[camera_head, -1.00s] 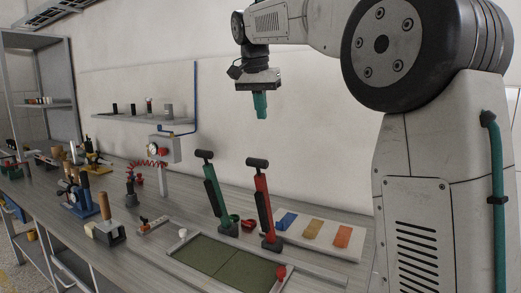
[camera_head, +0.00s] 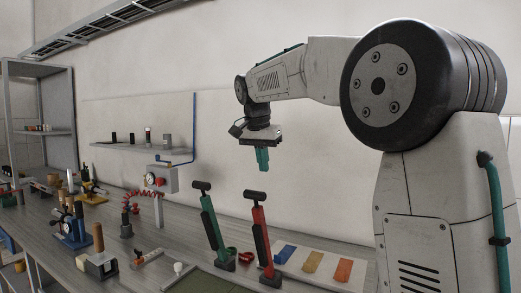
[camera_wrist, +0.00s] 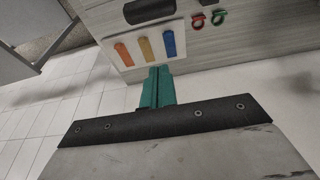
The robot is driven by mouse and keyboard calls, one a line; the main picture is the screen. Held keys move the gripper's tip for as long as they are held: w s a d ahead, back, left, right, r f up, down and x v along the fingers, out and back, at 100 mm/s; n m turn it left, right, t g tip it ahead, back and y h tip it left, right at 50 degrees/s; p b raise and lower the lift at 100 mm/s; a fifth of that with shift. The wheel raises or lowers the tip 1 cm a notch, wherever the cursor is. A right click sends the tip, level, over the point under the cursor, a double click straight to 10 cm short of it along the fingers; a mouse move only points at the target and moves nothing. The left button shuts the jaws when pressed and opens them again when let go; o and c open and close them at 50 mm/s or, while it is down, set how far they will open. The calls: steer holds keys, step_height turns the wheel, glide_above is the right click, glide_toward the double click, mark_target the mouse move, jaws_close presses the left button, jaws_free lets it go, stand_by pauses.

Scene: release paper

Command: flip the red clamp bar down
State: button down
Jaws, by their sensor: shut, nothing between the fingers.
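The red clamp bar (camera_head: 261,238) stands upright, slightly tilted, on the bench in the head view. It has a black crosswise handle on top, a black grip along its side and a dark base. My gripper (camera_head: 262,169) is shut and empty. It hangs fingers down, above the bar's handle in the picture and apart from it; the depth between them is hard to judge. The shut teal fingers also show in the wrist view (camera_wrist: 157,72). I cannot make out the red bar for certain in the wrist view.
A similar green bar (camera_head: 213,230) stands just left of the red one. Blue, yellow and orange pads (camera_head: 313,261) lie on a pale board to the right. A green mat (camera_head: 200,284) lies in front. A wall shelf (camera_head: 140,147) and several tools are further left.

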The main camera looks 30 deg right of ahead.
steer(key=f, duration=0.1)
steer(key=a+f, duration=0.1)
steer(key=f, duration=0.1)
steer(key=s+f, duration=0.1)
steer(key=shift+a+f, duration=0.15)
steer(key=shift+a, duration=0.15)
steer(key=shift+s+a+f, duration=0.25)
steer(key=shift+a+f, duration=0.05)
steer(key=shift+a, duration=0.05)
